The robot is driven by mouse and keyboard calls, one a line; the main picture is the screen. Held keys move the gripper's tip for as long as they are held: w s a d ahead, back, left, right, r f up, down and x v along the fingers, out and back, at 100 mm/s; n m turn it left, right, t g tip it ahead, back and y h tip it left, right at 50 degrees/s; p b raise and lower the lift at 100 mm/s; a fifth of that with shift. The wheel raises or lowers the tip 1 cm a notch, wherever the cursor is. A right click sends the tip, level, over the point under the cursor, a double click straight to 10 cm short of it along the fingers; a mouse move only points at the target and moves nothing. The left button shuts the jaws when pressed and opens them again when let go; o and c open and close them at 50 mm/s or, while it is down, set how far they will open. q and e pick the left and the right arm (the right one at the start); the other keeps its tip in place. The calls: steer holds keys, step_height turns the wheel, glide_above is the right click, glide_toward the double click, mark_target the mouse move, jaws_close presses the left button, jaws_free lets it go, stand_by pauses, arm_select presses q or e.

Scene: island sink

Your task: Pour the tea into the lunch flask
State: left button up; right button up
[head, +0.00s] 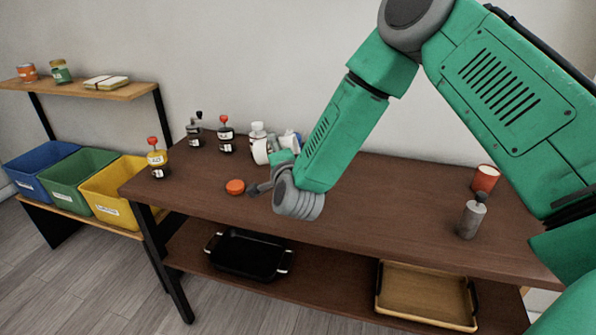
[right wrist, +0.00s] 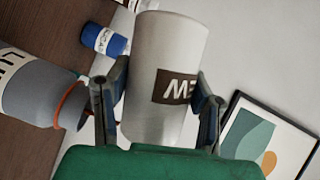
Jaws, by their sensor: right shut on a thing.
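In the right wrist view my right gripper (right wrist: 158,98) is shut on a white cylindrical vessel (right wrist: 165,65) with a dark label ending in "EW", which appears upside down. A grey flask (right wrist: 32,88), its label starting "LU", lies left of it in the picture, apart from it, with an orange ring at its near end. In the head view my right gripper (head: 264,184) is over the left part of the table, partly hidden by my wrist. An orange lid (head: 235,187) lies on the table beside it. No tea is visible. My left gripper is not in view.
A grey shaker (head: 471,217) and a red-orange cup (head: 485,179) stand at the right. The table's middle front is clear. Coloured bins (head: 82,172) stand left of the table.

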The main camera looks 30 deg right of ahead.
steer(key=shift+d, duration=0.25)
steer(key=shift+a+r+b, duration=0.15)
steer(key=shift+b, duration=0.15)
steer(key=shift+r+m, duration=0.1)
steer(key=shift+m, duration=0.3)
stand_by(0.3)
steer(key=shift+s+d+r+m+t+b, duration=0.1)
steer(key=shift+r+m+t+b, duration=0.1)
steer(key=shift+m+t+b, duration=0.3)
steer(key=shift+s+d+r+m+t+b, duration=0.1)
steer(key=shift+r+m+b, duration=0.1)
steer(key=shift+b, duration=0.5)
stand_by(0.6)
steer(key=shift+f+m+b, duration=0.2)
steer(key=shift+m+b, duration=0.1)
steer(key=shift+b, duration=0.2)
